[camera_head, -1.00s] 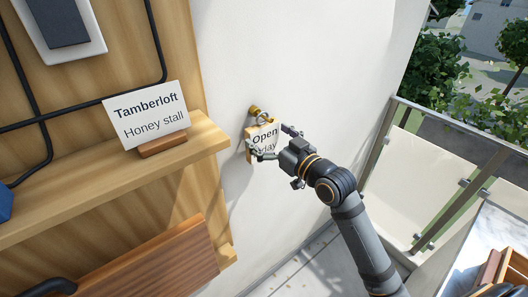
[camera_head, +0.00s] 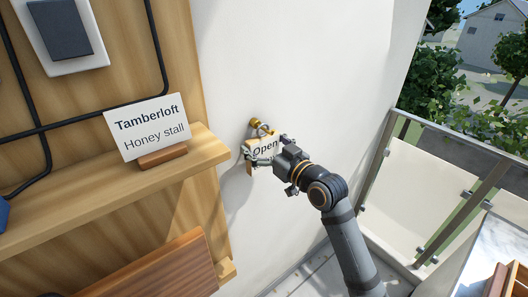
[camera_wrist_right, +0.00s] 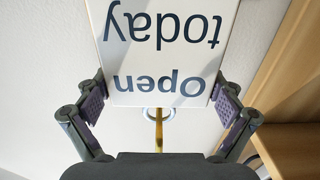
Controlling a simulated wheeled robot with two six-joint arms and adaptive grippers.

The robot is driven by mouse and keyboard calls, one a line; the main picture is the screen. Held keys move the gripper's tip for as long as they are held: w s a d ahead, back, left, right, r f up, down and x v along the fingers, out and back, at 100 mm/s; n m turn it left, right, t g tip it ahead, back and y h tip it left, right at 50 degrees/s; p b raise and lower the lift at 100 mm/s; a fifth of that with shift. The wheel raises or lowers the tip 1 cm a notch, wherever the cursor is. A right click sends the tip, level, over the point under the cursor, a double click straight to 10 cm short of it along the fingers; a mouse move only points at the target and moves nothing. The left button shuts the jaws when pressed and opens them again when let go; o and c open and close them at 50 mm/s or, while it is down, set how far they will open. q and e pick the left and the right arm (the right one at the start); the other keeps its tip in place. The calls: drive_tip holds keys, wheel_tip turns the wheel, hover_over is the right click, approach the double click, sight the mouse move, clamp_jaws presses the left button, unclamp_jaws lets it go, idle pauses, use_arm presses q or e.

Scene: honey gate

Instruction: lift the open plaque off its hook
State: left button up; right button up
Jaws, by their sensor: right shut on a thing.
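The open plaque (camera_head: 264,147) is a small white board with dark lettering and a wooden-coloured edge, hanging at the white wall. A ring at its top hangs at the brass hook (camera_head: 255,123). My right gripper (camera_head: 269,150) is shut on the plaque, one finger at each side edge. In the right wrist view the plaque (camera_wrist_right: 168,50) appears upside down, reading "Open today", between the finger pads. The ring and brass hook (camera_wrist_right: 158,125) show beyond its top edge there. Whether the ring still bears on the hook is unclear. My left gripper is not in view.
A wooden shelf (camera_head: 95,205) on a wooden panel stands left of the plaque, holding a "Tamberloft Honey stall" sign (camera_head: 150,128). A railing with pale panels (camera_head: 420,190) is at the right. The white wall (camera_head: 310,60) above the hook is bare.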

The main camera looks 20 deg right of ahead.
sight(266, 140)
drive_tip(key=shift+r+p, duration=0.45)
drive_tip(key=shift+r, duration=0.15)
drive_tip(key=shift+r+p+v, duration=0.2)
drive_tip(key=shift+p+v, duration=0.55)
drive_tip(key=shift+v, duration=0.65)
drive_tip(key=shift+r+p+v, duration=0.2)
drive_tip(key=shift+p+v, duration=1.05)
drive_tip(key=shift+p, duration=0.1)
drive_tip(key=shift+s, duration=0.1)
drive_tip(key=shift+f, duration=0.1)
